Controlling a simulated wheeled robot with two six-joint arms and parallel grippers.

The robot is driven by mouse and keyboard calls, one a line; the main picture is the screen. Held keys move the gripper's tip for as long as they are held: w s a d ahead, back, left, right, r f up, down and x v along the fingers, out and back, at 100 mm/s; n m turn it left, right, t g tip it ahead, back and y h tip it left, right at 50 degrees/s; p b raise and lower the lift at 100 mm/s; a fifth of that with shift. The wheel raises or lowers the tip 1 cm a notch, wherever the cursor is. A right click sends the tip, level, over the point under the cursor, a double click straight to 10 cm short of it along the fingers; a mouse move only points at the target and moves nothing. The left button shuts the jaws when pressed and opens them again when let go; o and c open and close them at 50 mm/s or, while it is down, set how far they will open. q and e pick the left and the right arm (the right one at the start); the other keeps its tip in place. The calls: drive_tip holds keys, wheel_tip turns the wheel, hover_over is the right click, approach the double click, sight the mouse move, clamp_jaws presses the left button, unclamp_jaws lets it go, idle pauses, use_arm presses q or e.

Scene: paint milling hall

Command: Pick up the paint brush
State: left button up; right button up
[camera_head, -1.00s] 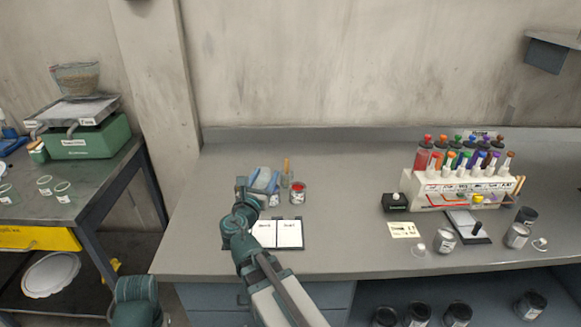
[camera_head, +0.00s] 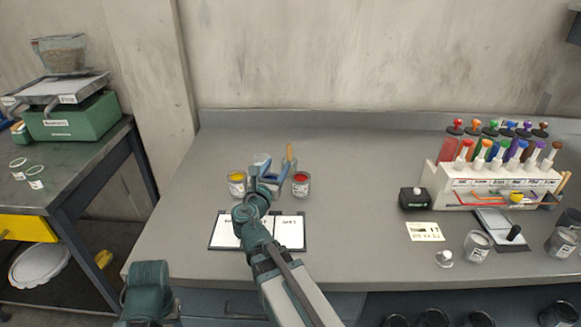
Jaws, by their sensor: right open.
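A slim orange-brown handle, which looks like the paint brush (camera_head: 289,153), stands up behind the red paint can (camera_head: 301,184) on the bench; its lower end is hidden. My right gripper (camera_head: 254,178) is open, just left of the handle and apart from it in the picture. It partly hides a blue item (camera_head: 263,161) whose shape I cannot make out.
An open notebook (camera_head: 289,231) lies under my right arm. On the right stand a white rack (camera_head: 447,185) of coloured bottles, a small black box (camera_head: 414,198), a label card (camera_head: 424,232) and several jars. The bench middle is clear. A green scale (camera_head: 72,119) stands on the left table.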

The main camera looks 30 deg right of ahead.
drive_tip(key=x, duration=1.4)
drive_tip(key=shift+s, duration=0.2)
drive_tip(key=shift+r, duration=0.1)
clamp_jaws()
